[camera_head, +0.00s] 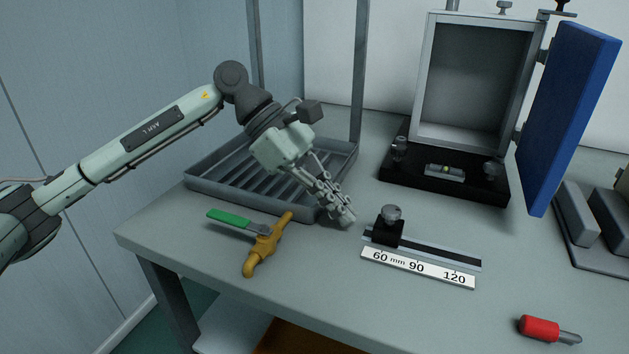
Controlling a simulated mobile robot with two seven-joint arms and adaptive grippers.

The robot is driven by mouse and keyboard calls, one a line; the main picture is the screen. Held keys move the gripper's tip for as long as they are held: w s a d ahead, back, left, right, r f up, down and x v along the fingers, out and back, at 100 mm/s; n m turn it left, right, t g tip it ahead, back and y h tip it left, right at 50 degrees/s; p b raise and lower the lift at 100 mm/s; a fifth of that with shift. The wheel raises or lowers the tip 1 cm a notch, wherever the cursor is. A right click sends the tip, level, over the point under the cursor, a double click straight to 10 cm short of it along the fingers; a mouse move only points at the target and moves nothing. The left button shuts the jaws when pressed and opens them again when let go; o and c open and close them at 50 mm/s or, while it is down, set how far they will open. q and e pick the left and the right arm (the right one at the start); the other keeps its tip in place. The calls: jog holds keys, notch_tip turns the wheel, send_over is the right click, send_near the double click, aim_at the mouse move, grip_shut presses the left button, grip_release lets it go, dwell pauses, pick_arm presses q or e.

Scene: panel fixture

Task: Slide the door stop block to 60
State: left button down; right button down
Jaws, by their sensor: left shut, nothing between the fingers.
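The door stop block (387,232) is a black block with a silver knob (391,213) on top. It sits at the left end of a dark rail (440,253), above the 60 mark of the white scale (417,268), which reads 60, 90 and 120 mm. My left gripper (346,218) is shut and empty, pointing down at the table a little left of the block, with a small gap between them. My right gripper is not in view.
A yellow valve with a green lever (230,219) lies left of the rail. A grey slatted tray (215,182) is behind my left gripper. A box with an open blue door (567,115) stands behind. A red-handled tool (540,327) lies front right.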

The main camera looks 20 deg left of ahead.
aim_at(361, 232)
pick_arm(q)
jog(key=shift+d, duration=1.2)
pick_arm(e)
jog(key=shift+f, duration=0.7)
pick_arm(q)
jog(key=shift+d, duration=0.15)
jog(key=shift+d+b, duration=0.4)
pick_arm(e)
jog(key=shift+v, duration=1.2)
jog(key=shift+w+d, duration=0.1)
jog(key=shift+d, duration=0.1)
